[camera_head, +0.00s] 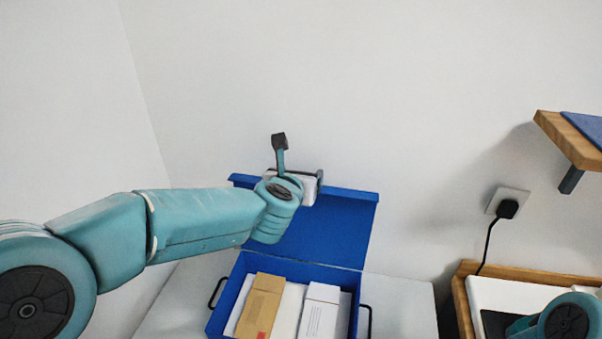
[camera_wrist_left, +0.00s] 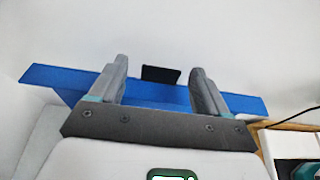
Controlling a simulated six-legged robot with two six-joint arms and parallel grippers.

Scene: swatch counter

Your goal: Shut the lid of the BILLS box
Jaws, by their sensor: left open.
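The blue box (camera_head: 214,321) stands open at the bottom middle of the head view, with no BILLS lettering readable. Its blue lid (camera_head: 345,222) stands raised at the back, near the white wall. The lid also shows in the left wrist view (camera_wrist_left: 60,76), with a dark tab (camera_wrist_left: 160,75) at its upper edge, between my fingers in the picture. My left gripper (camera_wrist_left: 159,66) is open and empty. In the head view its hand is in front of the lid's upper part and hides some of it. I cannot tell whether it touches the lid. My right gripper is not in view.
Inside the box lie a brown envelope (camera_head: 262,305) and white envelopes (camera_head: 321,312). Black handles (camera_head: 217,292) stick out at its sides. A wooden-edged tray (camera_head: 462,300), a plug (camera_head: 507,208) with a cord and a wooden shelf (camera_head: 568,142) are at the right.

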